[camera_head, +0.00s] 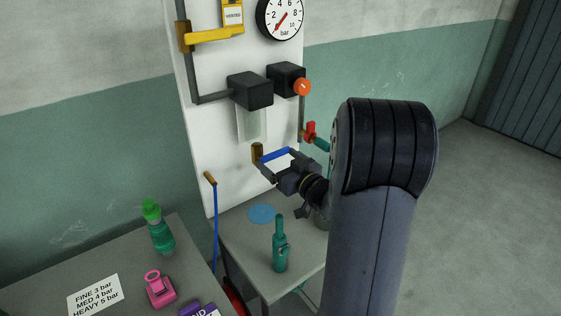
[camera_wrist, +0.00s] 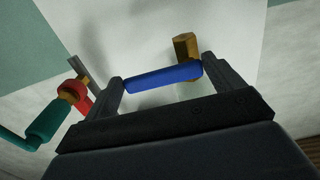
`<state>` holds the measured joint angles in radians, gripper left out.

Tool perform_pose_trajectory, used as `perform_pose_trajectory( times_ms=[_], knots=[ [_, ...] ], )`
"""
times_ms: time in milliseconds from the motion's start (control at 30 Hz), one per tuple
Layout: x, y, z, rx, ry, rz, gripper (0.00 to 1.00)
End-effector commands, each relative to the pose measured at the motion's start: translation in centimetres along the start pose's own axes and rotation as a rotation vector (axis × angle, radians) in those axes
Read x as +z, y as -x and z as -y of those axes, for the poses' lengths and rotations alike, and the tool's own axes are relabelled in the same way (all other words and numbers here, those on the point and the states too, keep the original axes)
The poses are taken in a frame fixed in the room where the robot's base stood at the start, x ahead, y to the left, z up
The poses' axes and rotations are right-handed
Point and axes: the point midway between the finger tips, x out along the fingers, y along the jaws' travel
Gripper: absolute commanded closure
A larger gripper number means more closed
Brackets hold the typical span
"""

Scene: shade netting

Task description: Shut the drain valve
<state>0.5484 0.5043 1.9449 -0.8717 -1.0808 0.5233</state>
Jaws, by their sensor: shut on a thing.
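The drain valve has a brass body (camera_head: 257,153) low on the white panel and a blue lever (camera_head: 274,155). The brass body also shows in the wrist view (camera_wrist: 185,46), just behind the lever's right end. My gripper (camera_head: 281,160) is shut on the blue lever, which lies crosswise between the two fingers. In the wrist view the lever (camera_wrist: 163,77) spans from finger to finger, close to sideways. The join between lever and body is partly hidden in the head view.
A red-handled valve (camera_head: 310,131) with a teal hose sits just right of the gripper. Below stands a grey table (camera_head: 245,241) with a blue disc (camera_head: 262,213) and a teal bottle (camera_head: 280,250). A gauge (camera_head: 280,17) and a yellow lever (camera_head: 213,36) are higher on the panel.

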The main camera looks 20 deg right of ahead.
Motion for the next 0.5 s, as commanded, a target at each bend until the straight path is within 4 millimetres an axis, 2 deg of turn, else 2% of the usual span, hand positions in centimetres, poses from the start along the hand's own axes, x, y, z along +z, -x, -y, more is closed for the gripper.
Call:
perform_pose_trajectory(
  times_ms=[67, 100, 200, 500],
  knots=[
    [0.14, 0.03, 0.04, 0.001, -0.010, 0.002, 0.53],
    [0.14, 0.03, 0.04, 0.001, -0.010, 0.002, 0.09],
    [0.11, 0.02, 0.03, 0.001, -0.008, 0.002, 0.01],
    [0.06, 0.37, -0.03, 0.001, -0.003, 0.001, 0.00]
  ],
)
